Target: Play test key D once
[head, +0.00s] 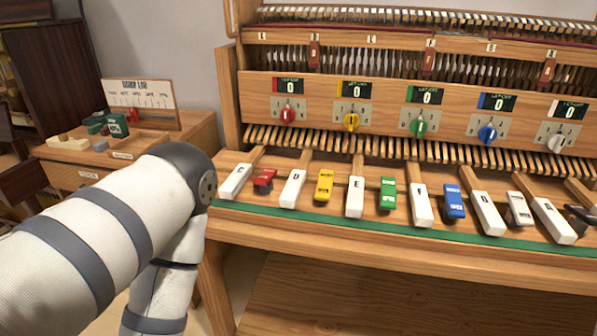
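The D key (292,190) is a white key lettered D, second from the left in the front row of the wooden piano-key bench. It lies between a red tab (264,179) and a yellow tab (324,186). Nothing of mine touches it. My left arm comes in from the left and bends down at a dark joint, left of the C key (236,181). Its gripper is out of view. My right gripper does not show either.
More white keys, E (356,197), F (421,205) and others, run right with green and blue tabs between. A dark tab shows at the right edge. Counters reading 0 stand above coloured knobs. A side table (180,130) with a small board stands left. Space above the keys is clear.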

